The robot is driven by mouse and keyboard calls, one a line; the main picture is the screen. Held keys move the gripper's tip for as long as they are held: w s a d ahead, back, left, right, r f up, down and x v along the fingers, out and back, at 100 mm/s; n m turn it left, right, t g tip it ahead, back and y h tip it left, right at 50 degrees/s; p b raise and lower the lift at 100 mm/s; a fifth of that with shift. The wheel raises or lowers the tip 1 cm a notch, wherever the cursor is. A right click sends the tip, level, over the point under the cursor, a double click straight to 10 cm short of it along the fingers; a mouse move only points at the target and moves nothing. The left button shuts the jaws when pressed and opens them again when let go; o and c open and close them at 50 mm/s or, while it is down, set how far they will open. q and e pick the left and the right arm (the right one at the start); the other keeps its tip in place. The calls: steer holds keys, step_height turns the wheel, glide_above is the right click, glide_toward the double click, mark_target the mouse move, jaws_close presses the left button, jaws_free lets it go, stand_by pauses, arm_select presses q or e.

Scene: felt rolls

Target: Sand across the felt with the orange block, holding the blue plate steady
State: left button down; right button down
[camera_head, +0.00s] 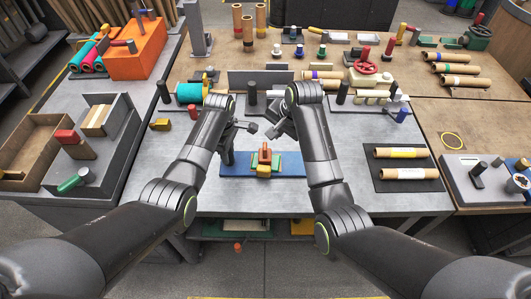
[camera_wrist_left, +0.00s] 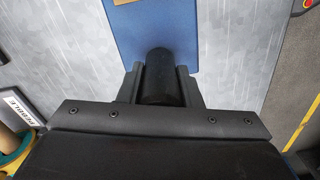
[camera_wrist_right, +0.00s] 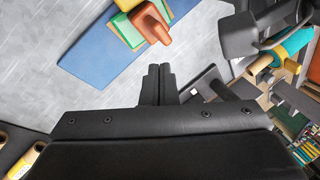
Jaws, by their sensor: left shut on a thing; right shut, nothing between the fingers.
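The blue plate (camera_head: 290,168) lies flat on the grey bench, with a green felt piece (camera_head: 277,158) on it. The orange block (camera_head: 265,150) sits upright on the felt, with a yellow piece (camera_head: 263,171) at its near side. The block also shows in the right wrist view (camera_wrist_right: 150,22). My left gripper (camera_head: 228,157) is down at the plate's left end, shut on a black post (camera_wrist_left: 159,78) there. My right gripper (camera_wrist_right: 160,75) is shut and empty, above the bench and behind the block, apart from it.
A dark mat (camera_head: 405,183) with cardboard rolls lies to the right. A teal roll (camera_head: 188,93) and a red handwheel (camera_head: 370,67) stand behind. A grey tray (camera_head: 112,140) is at left. Bare bench lies on both sides of the plate.

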mark_target(265, 144)
steer(key=shift+s+d+f+m+t+y, duration=0.1)
steer(key=shift+d+f+m+t+y, duration=0.15)
steer(key=shift+f+m, duration=1.3)
steer(key=shift+d+f+m+t+y, duration=0.25)
steer(key=shift+f+m, duration=0.75)
steer(key=shift+m, duration=1.05)
steer(key=shift+s+d+f+m+t+y, duration=0.1)
steer(key=shift+f+m+y, duration=0.2)
steer(key=shift+f+m, duration=1.25)
steer(key=shift+a+r+m, duration=0.15)
steer(key=shift+r+m, duration=0.1)
steer(key=shift+r, duration=0.05)
steer(key=shift+a, duration=1.85)
steer(key=shift+d+r, duration=0.1)
steer(key=shift+d, duration=0.05)
steer(key=shift+r, duration=1.65)
steer(key=shift+d+r, duration=0.3)
steer(key=shift+r, duration=0.6)
steer(key=shift+d+r, duration=0.25)
steer(key=shift+r, duration=0.6)
